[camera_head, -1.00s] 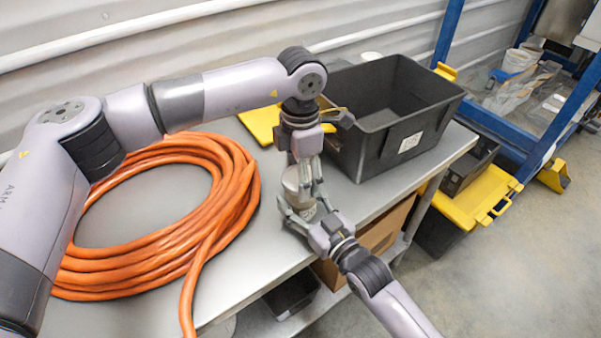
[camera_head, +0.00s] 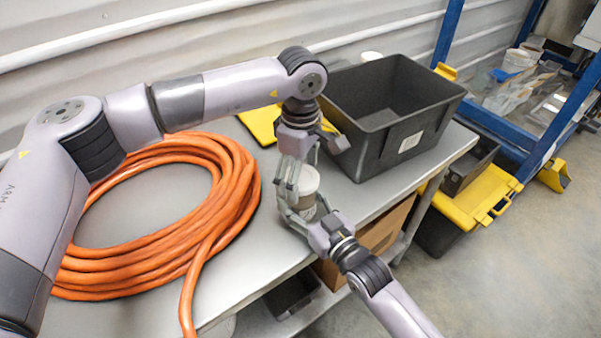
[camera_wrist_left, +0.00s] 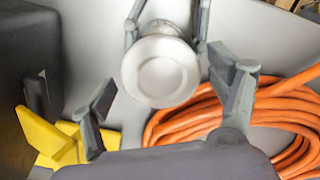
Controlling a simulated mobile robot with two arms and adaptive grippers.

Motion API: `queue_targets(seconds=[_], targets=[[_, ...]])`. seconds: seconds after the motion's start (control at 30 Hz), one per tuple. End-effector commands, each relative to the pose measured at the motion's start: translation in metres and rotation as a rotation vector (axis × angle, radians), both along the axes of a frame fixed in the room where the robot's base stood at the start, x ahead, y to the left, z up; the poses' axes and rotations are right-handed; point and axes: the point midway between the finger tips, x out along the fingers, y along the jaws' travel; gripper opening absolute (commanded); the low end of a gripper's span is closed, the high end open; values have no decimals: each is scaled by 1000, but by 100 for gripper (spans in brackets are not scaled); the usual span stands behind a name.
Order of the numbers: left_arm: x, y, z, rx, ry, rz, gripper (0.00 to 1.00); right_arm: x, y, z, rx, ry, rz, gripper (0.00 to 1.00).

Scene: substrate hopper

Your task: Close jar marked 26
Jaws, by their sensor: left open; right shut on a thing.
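A small jar (camera_head: 305,184) stands upright near the front edge of the metal table, with a pale round lid (camera_wrist_left: 161,70) seated on its top. Any number on the jar cannot be read. My right gripper (camera_head: 307,211) is shut around the jar's body; its fingers also show on either side of the jar at the top of the left wrist view. My left gripper (camera_wrist_left: 165,88) is open and points down above the jar, its fingers spread apart and clear of the lid on both sides. The jar's lower body is partly hidden by the right fingers.
A coiled orange hose (camera_head: 225,212) lies on the table (camera_head: 150,210) left of the jar. A black bin (camera_head: 410,143) stands behind and right of it. A yellow object (camera_head: 260,124) lies beside the bin. The table's front edge is close.

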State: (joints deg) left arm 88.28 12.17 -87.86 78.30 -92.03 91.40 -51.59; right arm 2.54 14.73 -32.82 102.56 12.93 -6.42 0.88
Motion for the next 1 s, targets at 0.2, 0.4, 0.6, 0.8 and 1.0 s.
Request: queue_targets(seconds=[0.2,0.4,0.6,0.8,1.0], targets=[[0,0,0,0,1,0,83,0,0,0,0,0,0,0],[0,0,10,0,-1,0,83,0,0,0,0,0,0,0],[0,0,37,0,-1,1,83,0,0,0,0,0,0,0],[0,0,45,0,1,0,83,0,0,0,0,0,0,0],[0,0,45,0,1,4,80,0,0,0,0,0,0,0]])
